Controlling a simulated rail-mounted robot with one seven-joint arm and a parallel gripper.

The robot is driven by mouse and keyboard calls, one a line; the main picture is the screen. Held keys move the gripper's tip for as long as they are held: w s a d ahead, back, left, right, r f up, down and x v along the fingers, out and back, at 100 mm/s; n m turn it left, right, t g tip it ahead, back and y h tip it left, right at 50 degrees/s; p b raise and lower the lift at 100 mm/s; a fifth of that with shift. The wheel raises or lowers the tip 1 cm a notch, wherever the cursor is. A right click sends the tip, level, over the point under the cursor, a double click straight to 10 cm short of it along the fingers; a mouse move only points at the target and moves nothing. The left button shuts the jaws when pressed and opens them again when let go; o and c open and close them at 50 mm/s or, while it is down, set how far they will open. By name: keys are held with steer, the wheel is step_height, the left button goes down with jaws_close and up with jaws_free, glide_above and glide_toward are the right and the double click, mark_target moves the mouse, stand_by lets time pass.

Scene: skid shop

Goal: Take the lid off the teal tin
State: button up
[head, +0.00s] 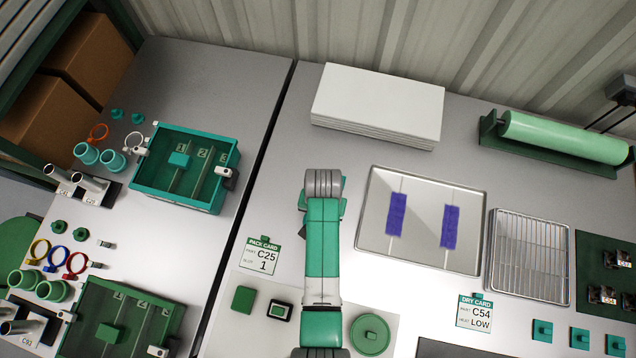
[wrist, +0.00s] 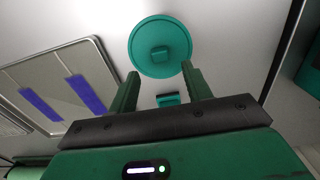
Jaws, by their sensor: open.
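The teal tin's round lid (wrist: 160,47), with a small square knob on top, shows from above in the wrist view, at the top middle. The tin's body is hidden beneath it. In the head view I cannot make out this tin; my arm covers that part of the bench. My gripper (wrist: 160,72) is open and empty, its two fingers apart just below the lid in the picture. The knob lies roughly in line with the gap between them, and nothing is between the fingertips. In the head view my gripper (head: 323,190) is seen from above, its fingers mostly hidden.
A small teal block (wrist: 167,100) lies near the tin. A tray with two blue strips (head: 372,235) and a wire rack (head: 530,255) are to the right. White sheets (head: 378,105) are stacked behind. A round green lidded thing (head: 369,334) sits at the front. A card (head: 262,255) stands left.

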step_height(320, 180, down, 5)
steer(key=shift+f+b, duration=0.1)
steer(key=shift+b, duration=0.5)
steer(key=shift+s, duration=0.1)
steer(key=c, duration=1.1)
